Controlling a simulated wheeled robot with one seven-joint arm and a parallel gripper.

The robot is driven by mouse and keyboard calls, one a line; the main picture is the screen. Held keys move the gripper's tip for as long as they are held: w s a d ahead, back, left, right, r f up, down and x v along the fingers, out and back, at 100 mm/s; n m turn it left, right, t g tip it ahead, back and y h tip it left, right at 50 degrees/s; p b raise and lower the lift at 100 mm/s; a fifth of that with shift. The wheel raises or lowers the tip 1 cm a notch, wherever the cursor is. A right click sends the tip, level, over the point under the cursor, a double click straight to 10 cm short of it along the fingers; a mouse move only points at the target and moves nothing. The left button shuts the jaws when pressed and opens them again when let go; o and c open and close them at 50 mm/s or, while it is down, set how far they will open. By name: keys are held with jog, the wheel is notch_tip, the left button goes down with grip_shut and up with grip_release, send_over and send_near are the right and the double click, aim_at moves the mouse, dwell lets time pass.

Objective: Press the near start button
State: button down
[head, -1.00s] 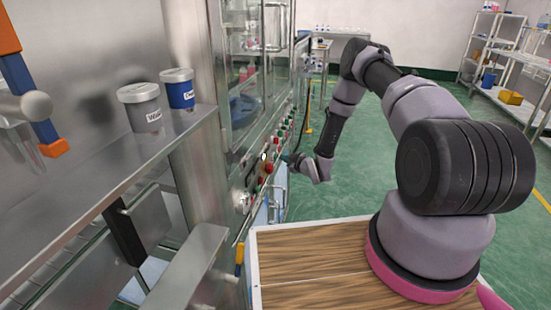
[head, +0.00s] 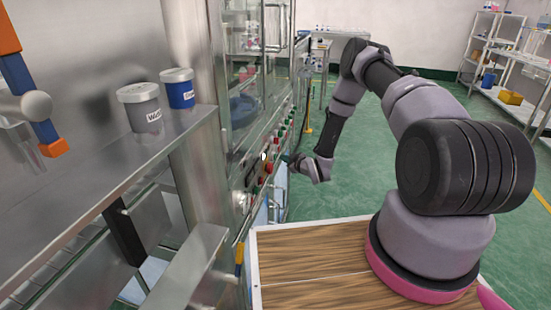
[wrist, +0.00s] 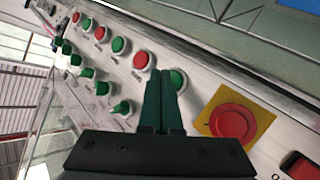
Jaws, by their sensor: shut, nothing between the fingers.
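The control panel (wrist: 205,85) carries a row of red and green push buttons. The near green start button (wrist: 180,78) is at the end of its row, in the wrist view, closest to the large red mushroom button (wrist: 233,121) on a yellow plate. My gripper (wrist: 165,76) is shut and empty, its green fingertips overlapping the left side of this green button in the picture. I cannot tell whether the tips touch it. In the head view my gripper (head: 288,158) is beside the panel, small and partly hidden. The mushroom button also shows there (head: 269,168).
A steel shelf (head: 100,190) with a grey-lidded jar (head: 140,108) and a blue jar (head: 179,90) stands left.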

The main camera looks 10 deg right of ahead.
jog(key=shift+a, duration=0.1)
jog(key=shift+w+a, duration=0.15)
jog(key=shift+a, duration=0.15)
jog(key=shift+w+a, duration=0.15)
jog(key=shift+a, duration=0.25)
dwell(0.7)
dwell(0.3)
jog(key=shift+s+d, duration=0.3)
jog(key=shift+d, duration=0.45)
jog(key=shift+s+d, duration=0.3)
jog(key=shift+d, duration=0.5)
jog(key=shift+s+d, duration=0.35)
jog(key=shift+d, duration=0.4)
jog(key=shift+s+d, duration=0.3)
jog(key=shift+d, duration=0.5)
jog(key=shift+r, duration=0.1)
